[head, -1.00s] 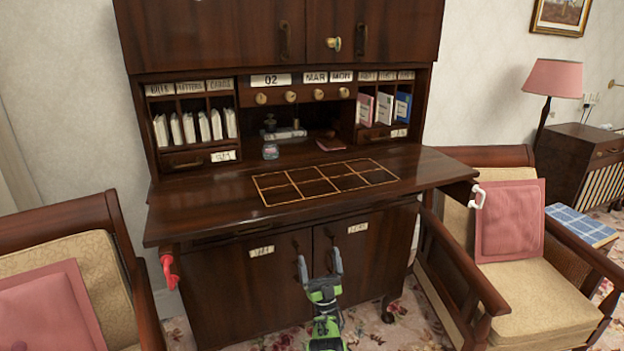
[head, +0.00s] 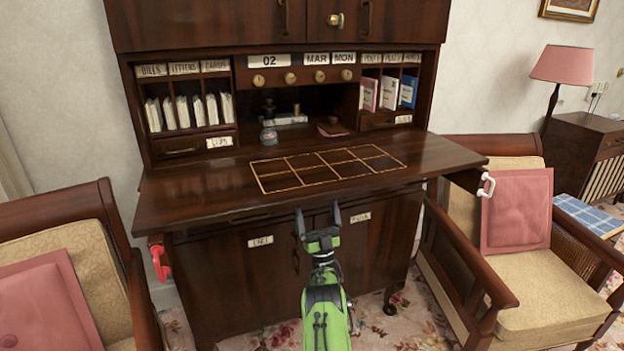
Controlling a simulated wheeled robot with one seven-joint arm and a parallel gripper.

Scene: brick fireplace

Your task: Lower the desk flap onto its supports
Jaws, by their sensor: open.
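The desk flap (head: 215,202) is dark wood with a gold-lined grid on its top. It lies flat and level in front of the pigeonholes. A red handle (head: 160,262) shows below its left end and a white handle (head: 486,185) below its right end. These seem to be the support pulls; how far the supports reach under the flap is hidden. My gripper (head: 318,212) is open and empty, fingers pointing up at the flap's front edge. I cannot tell whether it touches the flap.
An armchair (head: 70,235) stands close on the left and another armchair (head: 545,275) on the right. The cabinet doors (head: 260,270) below the flap are shut. An ink bottle (head: 268,135) stands at the back of the desk. Patterned carpet (head: 400,325) lies between the chairs.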

